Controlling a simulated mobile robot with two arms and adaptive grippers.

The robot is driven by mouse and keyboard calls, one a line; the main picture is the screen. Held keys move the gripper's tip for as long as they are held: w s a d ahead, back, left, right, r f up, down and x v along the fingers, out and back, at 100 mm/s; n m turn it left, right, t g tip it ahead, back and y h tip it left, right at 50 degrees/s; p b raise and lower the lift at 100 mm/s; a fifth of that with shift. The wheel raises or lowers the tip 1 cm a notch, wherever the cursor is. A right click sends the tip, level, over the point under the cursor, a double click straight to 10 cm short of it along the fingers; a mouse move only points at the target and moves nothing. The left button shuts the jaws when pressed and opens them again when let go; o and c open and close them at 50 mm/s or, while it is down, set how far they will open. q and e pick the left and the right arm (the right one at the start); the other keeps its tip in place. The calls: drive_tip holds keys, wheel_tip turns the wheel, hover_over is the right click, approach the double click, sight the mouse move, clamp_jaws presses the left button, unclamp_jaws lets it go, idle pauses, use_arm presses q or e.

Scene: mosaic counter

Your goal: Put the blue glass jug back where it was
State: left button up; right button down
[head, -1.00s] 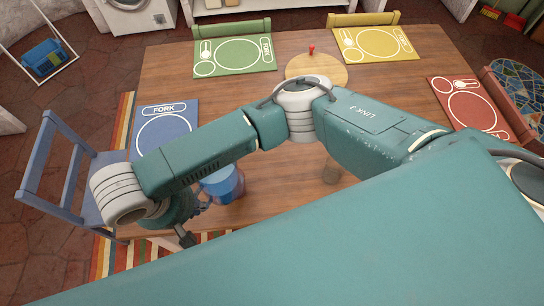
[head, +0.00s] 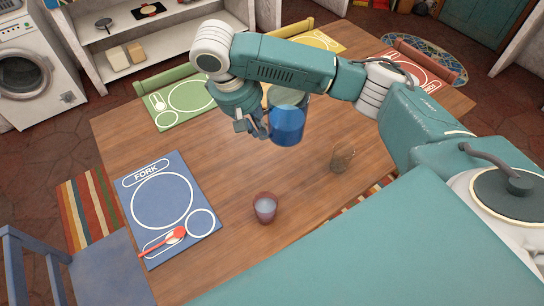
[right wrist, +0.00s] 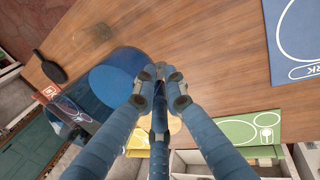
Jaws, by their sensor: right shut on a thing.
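The blue glass jug (head: 288,124) hangs upright at the end of my right arm in the head view, seemingly above the wooden table. Its lower part is deep blue and its upper part is clearer. My right gripper (head: 256,130) is shut on the jug's left side; I cannot tell whether it holds the handle or the wall. In the right wrist view the jug (right wrist: 108,82) lies left of the closed fingers (right wrist: 163,82), with table top beyond it. My left gripper is not in view.
The table (head: 225,165) has bare wood around a small reddish cup (head: 265,207) and an amber glass (head: 343,156). A blue chair (head: 95,262) stands at lower left.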

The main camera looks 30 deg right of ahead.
drive_tip(key=f, duration=1.9)
drive_tip(key=shift+d, duration=0.2)
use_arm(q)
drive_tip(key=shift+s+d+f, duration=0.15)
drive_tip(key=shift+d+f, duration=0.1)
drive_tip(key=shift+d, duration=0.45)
use_arm(e)
drive_tip(key=shift+f, duration=0.1)
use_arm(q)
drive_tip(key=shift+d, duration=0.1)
use_arm(e)
drive_tip(key=c, duration=2)
unclamp_jaws()
drive_tip(key=shift+f, duration=0.15)
drive_tip(key=shift+c, duration=0.2)
drive_tip(key=shift+o, duration=1.1)
